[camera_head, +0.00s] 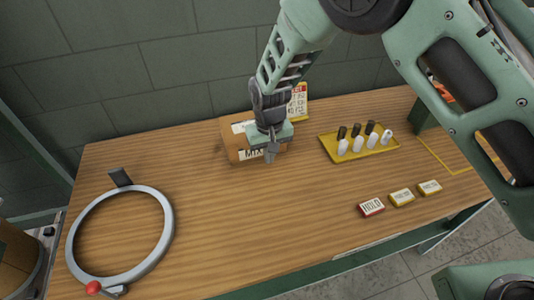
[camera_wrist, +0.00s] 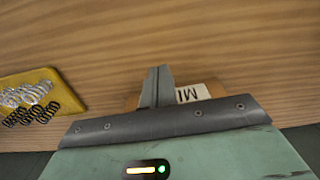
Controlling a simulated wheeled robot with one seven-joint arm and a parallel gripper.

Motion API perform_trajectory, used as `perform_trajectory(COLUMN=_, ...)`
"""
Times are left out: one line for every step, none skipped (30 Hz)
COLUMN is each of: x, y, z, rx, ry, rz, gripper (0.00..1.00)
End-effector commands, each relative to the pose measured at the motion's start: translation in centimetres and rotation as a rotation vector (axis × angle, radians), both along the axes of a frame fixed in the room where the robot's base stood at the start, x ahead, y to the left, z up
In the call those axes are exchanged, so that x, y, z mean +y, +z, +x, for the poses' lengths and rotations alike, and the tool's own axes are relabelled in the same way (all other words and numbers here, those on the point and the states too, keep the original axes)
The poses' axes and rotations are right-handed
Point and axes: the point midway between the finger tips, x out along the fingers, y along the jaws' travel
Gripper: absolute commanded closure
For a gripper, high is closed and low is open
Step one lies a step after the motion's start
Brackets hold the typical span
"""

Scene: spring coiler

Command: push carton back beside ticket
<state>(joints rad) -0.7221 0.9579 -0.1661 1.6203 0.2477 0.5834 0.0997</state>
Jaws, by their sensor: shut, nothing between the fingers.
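The brown carton (camera_head: 234,137) stands at the back of the wooden table, near the wall, with a white label on its front. My gripper (camera_head: 271,158) is shut and empty, pointing down at the carton's front right side and hiding part of it. In the wrist view, my gripper (camera_wrist: 157,82) shows closed fingertips, with the carton's label (camera_wrist: 193,93) just behind them. I cannot tell whether the fingers touch the carton. The ticket (camera_head: 299,102), a white card with a red and yellow edge, stands behind and right of the carton, partly hidden by my gripper.
A yellow tray (camera_head: 361,157) with several springs lies right of the carton; it also shows in the wrist view (camera_wrist: 66,86). Several small labelled blocks, one a red HOLD block (camera_head: 371,208), lie near the front edge. A grey ring (camera_head: 167,236) is at left. The table's middle is clear.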

Motion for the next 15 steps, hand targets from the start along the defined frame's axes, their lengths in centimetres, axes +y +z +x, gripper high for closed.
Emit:
perform_trajectory(x=-0.2, y=0.0, z=0.0, rx=0.001, ry=-0.002, rz=0.000, gripper=1.00)
perform_trajectory(x=-0.1, y=0.4, z=0.1, rx=-0.002, ry=-0.001, rz=0.002, gripper=1.00)
perform_trajectory(x=0.0, y=0.7, z=0.1, rx=-0.003, ry=-0.001, rz=0.002, gripper=1.00)
perform_trajectory(x=0.0, y=1.1, z=0.1, rx=-0.003, ry=-0.001, rz=0.002, gripper=1.00)
perform_trajectory(x=0.0, y=1.4, z=0.1, rx=-0.003, ry=-0.001, rz=0.002, gripper=1.00)
perform_trajectory(x=-0.1, y=1.8, z=0.1, rx=-0.002, ry=0.000, rz=0.002, gripper=1.00)
perform_trajectory(x=-0.1, y=2.1, z=0.1, rx=-0.003, ry=0.000, rz=0.002, gripper=1.00)
perform_trajectory(x=-0.1, y=2.5, z=0.1, rx=-0.003, ry=0.000, rz=0.002, gripper=1.00)
perform_trajectory(x=-0.1, y=3.0, z=0.1, rx=-0.003, ry=0.001, rz=0.002, gripper=1.00)
perform_trajectory(x=0.0, y=3.4, z=0.1, rx=-0.003, ry=0.000, rz=0.002, gripper=1.00)
perform_trajectory(x=0.0, y=3.9, z=0.1, rx=-0.004, ry=0.000, rz=0.003, gripper=1.00)
perform_trajectory(x=0.0, y=4.5, z=0.1, rx=-0.003, ry=-0.001, rz=0.002, gripper=1.00)
perform_trajectory(x=0.0, y=5.0, z=0.1, rx=-0.004, ry=-0.001, rz=0.003, gripper=1.00)
perform_trajectory(x=0.0, y=5.5, z=0.1, rx=-0.003, ry=-0.001, rz=0.002, gripper=1.00)
perform_trajectory(x=0.0, y=6.2, z=0.1, rx=-0.003, ry=0.000, rz=0.002, gripper=1.00)
